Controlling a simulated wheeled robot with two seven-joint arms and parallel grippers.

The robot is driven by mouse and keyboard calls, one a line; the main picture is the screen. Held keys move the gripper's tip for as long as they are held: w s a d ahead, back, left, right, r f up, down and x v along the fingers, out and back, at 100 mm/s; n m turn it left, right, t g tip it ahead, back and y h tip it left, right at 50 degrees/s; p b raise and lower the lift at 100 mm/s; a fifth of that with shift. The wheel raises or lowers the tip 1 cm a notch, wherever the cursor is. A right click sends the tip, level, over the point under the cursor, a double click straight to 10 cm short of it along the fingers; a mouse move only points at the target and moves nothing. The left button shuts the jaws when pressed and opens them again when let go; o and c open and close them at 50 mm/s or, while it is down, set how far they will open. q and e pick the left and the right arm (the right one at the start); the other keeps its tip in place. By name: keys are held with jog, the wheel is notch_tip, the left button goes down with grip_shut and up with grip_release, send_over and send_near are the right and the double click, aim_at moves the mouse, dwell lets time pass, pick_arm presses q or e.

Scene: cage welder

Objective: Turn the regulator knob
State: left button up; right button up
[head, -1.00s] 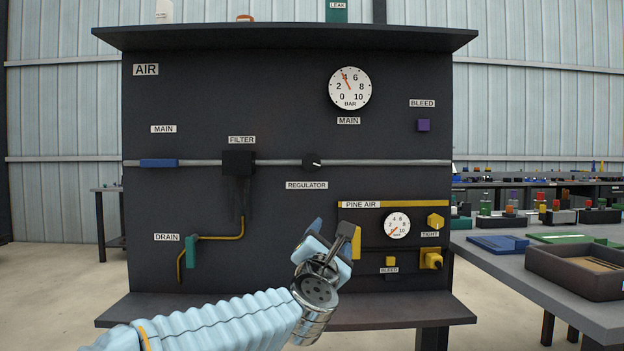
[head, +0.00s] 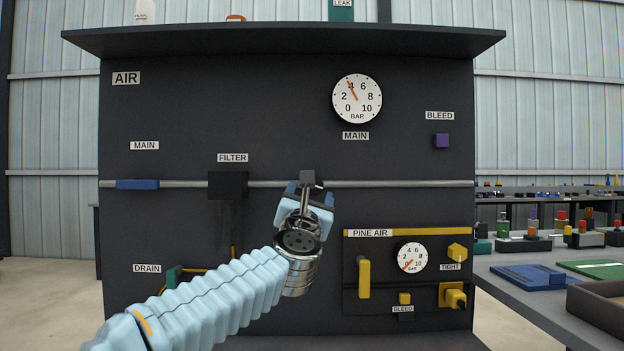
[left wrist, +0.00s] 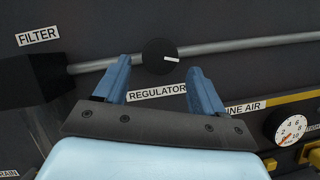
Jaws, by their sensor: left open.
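The regulator knob (left wrist: 159,56) is round and black, with a white pointer mark facing right, on the grey pipe in the left wrist view. My left gripper (left wrist: 160,66) is open, its blue fingers on either side of the knob in that view, with visible gaps. I cannot tell how far the tips stand from the panel. In the head view my left gripper (head: 305,190) is raised at the pipe and hides the knob. The REGULATOR label (left wrist: 157,91) shows between the fingers. My right gripper is not in view.
The black filter (head: 228,186) and blue main valve (head: 137,184) sit left on the pipe. The main gauge (head: 357,99) points near 4. The PINE AIR section (head: 450,232) has a yellow handle (head: 364,278) and a small gauge. A bench stands right.

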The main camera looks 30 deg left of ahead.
pick_arm(q)
jog(key=p+x, duration=0.1)
jog(key=x, duration=0.4)
jog(key=shift+w+a+r+p, duration=0.1)
jog(key=shift+w+p, duration=0.05)
jog(key=shift+p, duration=0.15)
jog(key=c, duration=0.9)
jog(key=shift+c, duration=0.2)
